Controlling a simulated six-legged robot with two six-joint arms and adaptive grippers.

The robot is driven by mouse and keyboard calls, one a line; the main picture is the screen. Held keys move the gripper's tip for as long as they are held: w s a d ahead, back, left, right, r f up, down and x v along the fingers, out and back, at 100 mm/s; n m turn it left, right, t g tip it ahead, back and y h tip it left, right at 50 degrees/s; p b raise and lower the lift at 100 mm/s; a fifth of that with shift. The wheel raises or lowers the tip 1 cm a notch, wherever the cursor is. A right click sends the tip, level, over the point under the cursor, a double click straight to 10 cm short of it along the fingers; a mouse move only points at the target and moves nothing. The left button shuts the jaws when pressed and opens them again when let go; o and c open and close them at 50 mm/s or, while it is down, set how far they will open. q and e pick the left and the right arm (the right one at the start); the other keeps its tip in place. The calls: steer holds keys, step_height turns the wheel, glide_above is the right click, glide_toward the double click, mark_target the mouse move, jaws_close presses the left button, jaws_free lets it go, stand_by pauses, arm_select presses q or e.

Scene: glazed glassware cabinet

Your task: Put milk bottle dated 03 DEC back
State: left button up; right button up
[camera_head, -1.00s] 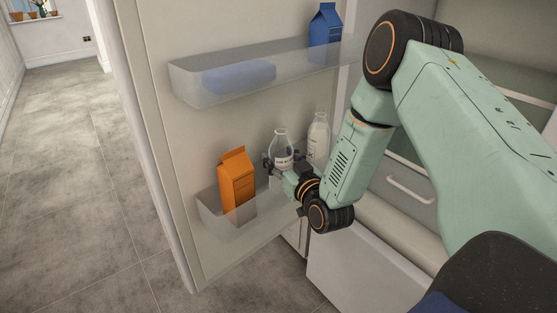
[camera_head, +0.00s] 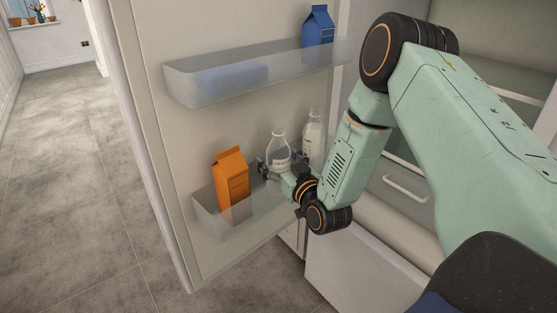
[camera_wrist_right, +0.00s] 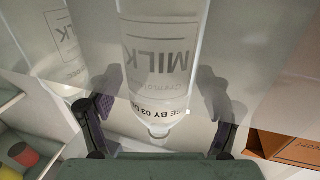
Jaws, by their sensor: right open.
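The clear milk bottle (camera_head: 277,148) stands in the lower door shelf (camera_head: 238,216), between an orange carton and a second bottle. In the right wrist view this bottle (camera_wrist_right: 160,60) shows the word MILK in mirrored letters and a band reading "BY 03 D", cut off at the side. My right gripper (camera_wrist_right: 163,115) is open, one finger on each side of the bottle, with a visible gap at both. In the head view the right gripper (camera_head: 280,172) is partly hidden by its own wrist. My left gripper is not in view.
An orange carton (camera_head: 230,178) stands left of the bottle on the same shelf. A whiter milk bottle (camera_head: 313,135) stands right of it. The upper door shelf (camera_head: 185,88) holds a blue carton (camera_head: 318,35). A pulled-out drawer (camera_head: 365,265) lies below my right arm.

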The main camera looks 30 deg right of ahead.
steer(key=shift+w+r, duration=0.1)
steer(key=shift+w, duration=0.1)
steer(key=s+a+p, duration=0.1)
steer(key=s, duration=1.1)
steer(key=shift+a, duration=0.15)
steer(key=shift+s, duration=0.1)
